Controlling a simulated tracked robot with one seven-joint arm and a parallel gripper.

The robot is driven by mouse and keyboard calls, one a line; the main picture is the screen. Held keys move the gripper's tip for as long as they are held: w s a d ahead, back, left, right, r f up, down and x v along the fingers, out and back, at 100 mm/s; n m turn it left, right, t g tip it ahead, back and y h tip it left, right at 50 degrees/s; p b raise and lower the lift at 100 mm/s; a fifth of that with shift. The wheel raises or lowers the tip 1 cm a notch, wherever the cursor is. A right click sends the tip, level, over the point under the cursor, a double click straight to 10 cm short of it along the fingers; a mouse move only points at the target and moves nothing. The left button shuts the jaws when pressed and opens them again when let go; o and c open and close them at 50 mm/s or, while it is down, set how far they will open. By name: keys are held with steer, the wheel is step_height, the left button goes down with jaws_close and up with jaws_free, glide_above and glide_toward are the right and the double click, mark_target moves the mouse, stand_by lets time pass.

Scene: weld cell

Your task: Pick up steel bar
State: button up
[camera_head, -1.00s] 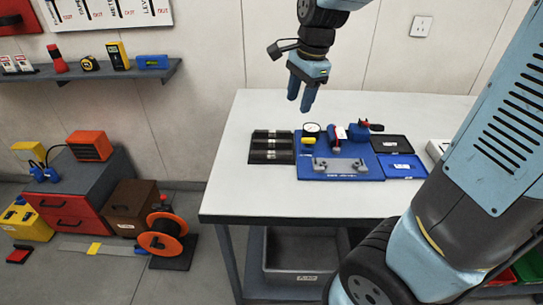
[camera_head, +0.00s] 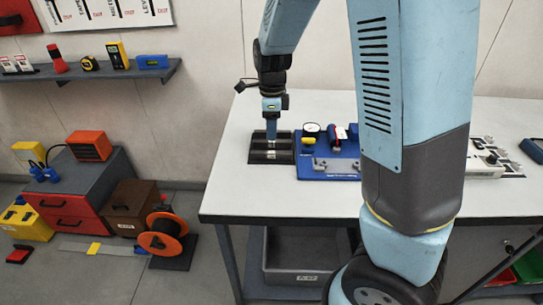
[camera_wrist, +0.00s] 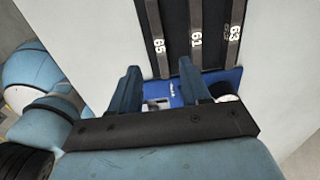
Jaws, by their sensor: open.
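A black rack (camera_head: 256,157) lies on the left part of the white table and holds three dark steel bars side by side. In the wrist view the bars carry white numbers that look like 65, 61 and 63: the left bar (camera_wrist: 153,25), the middle bar (camera_wrist: 196,22) and the right bar (camera_wrist: 236,18). My gripper (camera_head: 271,137) points down over the rack. In the wrist view my gripper (camera_wrist: 161,68) is open, its fingers apart with nothing between them. The fingertips appear near the ends of the left and middle bars. The head view does not show clearly whether they touch.
A blue fixture board (camera_head: 315,172) with a gauge (camera_head: 311,128) and clamps sits right of the rack. My arm hides part of the table. A white device (camera_head: 485,166) stands further right. The table's front left is clear. A grey bin (camera_head: 300,262) is below.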

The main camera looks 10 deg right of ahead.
mark_target(271, 152)
steer(key=shift+f, duration=4.25)
jaws_close()
